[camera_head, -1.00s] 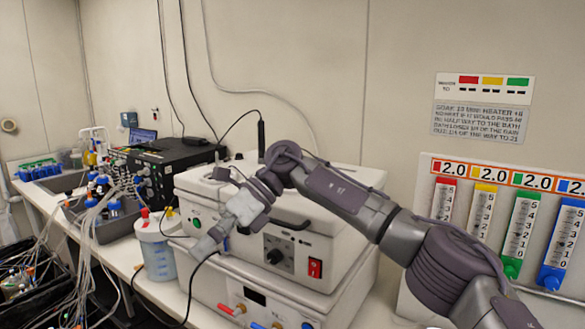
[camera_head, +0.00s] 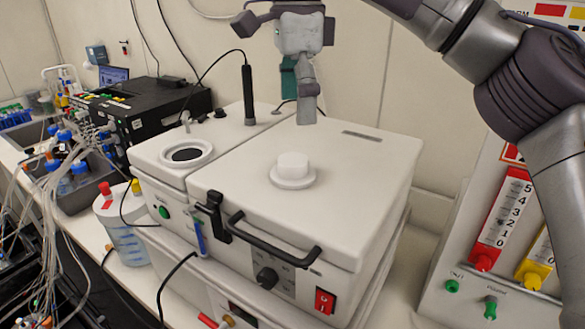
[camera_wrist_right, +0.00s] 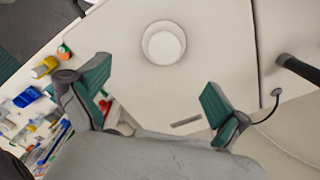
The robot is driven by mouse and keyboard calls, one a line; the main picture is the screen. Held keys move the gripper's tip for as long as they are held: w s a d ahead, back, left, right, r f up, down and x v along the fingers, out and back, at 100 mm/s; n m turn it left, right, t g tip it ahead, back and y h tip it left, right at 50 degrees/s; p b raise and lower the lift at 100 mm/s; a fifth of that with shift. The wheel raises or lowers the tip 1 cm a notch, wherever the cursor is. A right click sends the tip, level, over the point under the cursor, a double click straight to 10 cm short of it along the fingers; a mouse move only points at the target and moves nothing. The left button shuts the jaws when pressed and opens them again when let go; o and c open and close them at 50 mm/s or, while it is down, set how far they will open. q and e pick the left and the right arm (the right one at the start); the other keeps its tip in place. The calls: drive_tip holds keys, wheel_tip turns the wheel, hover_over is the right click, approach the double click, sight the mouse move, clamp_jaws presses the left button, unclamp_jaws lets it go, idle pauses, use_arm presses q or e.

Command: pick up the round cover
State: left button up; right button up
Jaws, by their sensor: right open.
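The round cover (camera_head: 293,171) is a white disc with a raised round knob. It lies on the flat white lid of the box-shaped device, near the lid's middle. It also shows in the right wrist view (camera_wrist_right: 163,43), at the top centre beyond the fingertips. My right gripper (camera_head: 306,104) is above and behind the cover in the head view, apart from it. In the right wrist view its green-padded fingers (camera_wrist_right: 156,82) are spread wide with nothing between them. My left gripper is not in view.
A round dark opening with a white rim (camera_head: 187,154) is left of the lid. A black upright probe (camera_head: 248,95) stands behind it. A black handle (camera_head: 272,240) crosses the lid's front. A container with a red cap (camera_head: 122,228) stands left, and coloured flow gauges (camera_head: 500,220) right.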

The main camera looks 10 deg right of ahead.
hover_over(293, 160)
drive_tip(key=f, duration=0.4)
drive_tip(key=shift+w+d+f, duration=0.15)
drive_tip(key=shift+d+f, duration=0.15)
drive_tip(key=shift+a+f+p, duration=0.15)
drive_tip(key=shift+f+p, duration=0.2)
drive_tip(key=shift+f, duration=0.5)
wheel_tip(293, 160, down, 3)
drive_tip(key=shift+a+f+p, duration=0.1)
drive_tip(key=shift+f+p, duration=0.1)
drive_tip(key=shift+p, duration=0.35)
drive_tip(key=shift+w+f, duration=0.1)
drive_tip(key=shift+f, duration=0.1)
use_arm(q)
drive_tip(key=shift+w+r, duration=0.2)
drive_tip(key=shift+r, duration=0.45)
use_arm(e)
drive_tip(key=shift+s, duration=0.2)
drive_tip(key=c, duration=1.6)
